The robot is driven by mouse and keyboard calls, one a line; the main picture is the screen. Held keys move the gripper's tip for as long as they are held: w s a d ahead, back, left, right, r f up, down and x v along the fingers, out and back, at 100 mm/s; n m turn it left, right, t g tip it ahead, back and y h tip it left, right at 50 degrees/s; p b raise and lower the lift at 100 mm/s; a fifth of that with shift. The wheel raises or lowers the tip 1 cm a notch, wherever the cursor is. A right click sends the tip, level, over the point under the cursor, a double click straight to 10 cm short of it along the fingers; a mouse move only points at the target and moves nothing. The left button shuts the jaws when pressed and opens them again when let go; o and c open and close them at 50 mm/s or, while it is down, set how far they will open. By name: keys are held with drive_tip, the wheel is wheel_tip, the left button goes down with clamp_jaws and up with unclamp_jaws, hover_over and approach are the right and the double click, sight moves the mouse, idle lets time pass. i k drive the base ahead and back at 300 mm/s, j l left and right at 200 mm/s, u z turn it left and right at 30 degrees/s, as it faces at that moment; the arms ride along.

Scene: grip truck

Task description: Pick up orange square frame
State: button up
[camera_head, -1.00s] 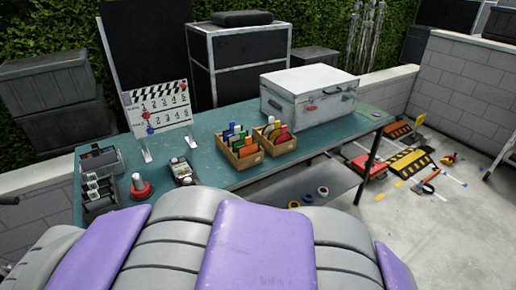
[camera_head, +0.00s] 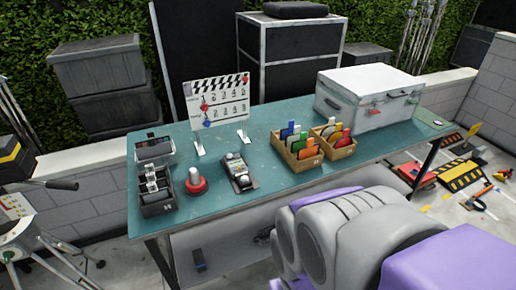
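Two wooden boxes stand side by side on the teal table (camera_head: 265,186). The left wooden box (camera_head: 284,154) holds several upright coloured pieces, with a flat orange piece (camera_head: 308,153) at its front. The right wooden box (camera_head: 322,147) holds several rounded coloured pieces, with orange at its front. I cannot tell at this size whether any orange piece is a square frame. My gripper is not in view. Grey and purple parts of my own body fill the bottom right and hide the table's front right edge.
A white case (camera_head: 366,103) stands behind the right box. A clapperboard (camera_head: 218,100), a red-based knob (camera_head: 195,181), a small dark device (camera_head: 238,172) and a black rack (camera_head: 157,192) occupy the left half. A tripod (camera_head: 30,240) stands left of the table.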

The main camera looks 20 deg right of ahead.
sight(311, 150)
drive_tip(key=z, duration=0.8)
